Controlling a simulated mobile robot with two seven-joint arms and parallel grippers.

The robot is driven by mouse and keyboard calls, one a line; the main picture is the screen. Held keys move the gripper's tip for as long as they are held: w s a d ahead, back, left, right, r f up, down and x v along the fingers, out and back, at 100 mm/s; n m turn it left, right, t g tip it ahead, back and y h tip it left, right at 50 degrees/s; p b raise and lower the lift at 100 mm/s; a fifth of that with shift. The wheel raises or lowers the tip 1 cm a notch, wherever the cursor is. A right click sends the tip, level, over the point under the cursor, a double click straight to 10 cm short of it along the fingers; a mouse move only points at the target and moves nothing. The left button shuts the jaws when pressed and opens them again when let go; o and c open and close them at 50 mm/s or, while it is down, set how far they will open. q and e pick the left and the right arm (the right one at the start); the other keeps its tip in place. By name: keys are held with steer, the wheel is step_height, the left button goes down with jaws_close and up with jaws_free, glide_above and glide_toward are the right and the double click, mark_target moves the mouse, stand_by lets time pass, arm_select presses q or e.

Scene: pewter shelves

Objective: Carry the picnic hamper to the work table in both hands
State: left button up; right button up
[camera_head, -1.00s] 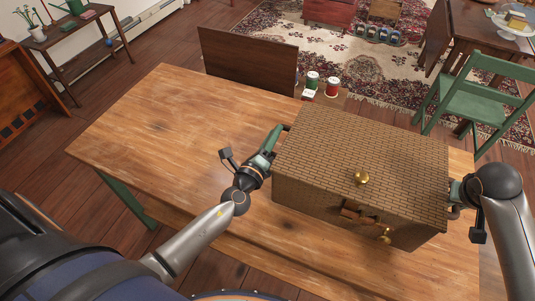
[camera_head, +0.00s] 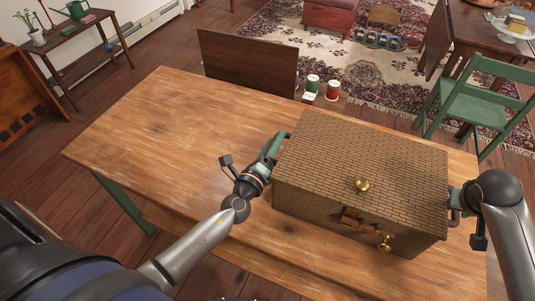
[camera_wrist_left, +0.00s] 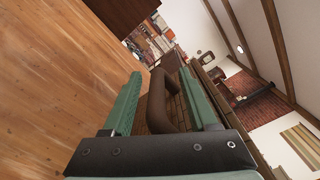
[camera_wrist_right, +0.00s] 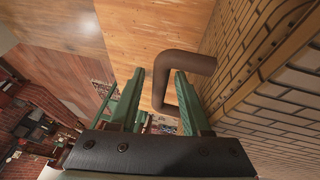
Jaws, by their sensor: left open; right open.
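The picnic hamper (camera_head: 350,165) is a brown woven box with a lid, a brass knob on top and a brass catch in front. It rests on the right part of the wooden work table (camera_head: 150,130). My left gripper (camera_head: 280,142) is at its left side, open, with the dark side handle (camera_wrist_left: 158,105) between its green fingers. My right gripper (camera_head: 455,200) is at its right side, open. In the right wrist view the other handle (camera_wrist_right: 172,75) passes between the fingertips (camera_wrist_right: 155,85). Neither gripper is closed on a handle.
A green chair (camera_head: 480,105) stands at the right. The table's left half is clear.

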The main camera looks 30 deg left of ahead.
arm_select(q)
steer(key=s, duration=0.8)
steer(key=shift+d, duration=0.15)
arm_select(e)
steer(key=v, duration=1.2)
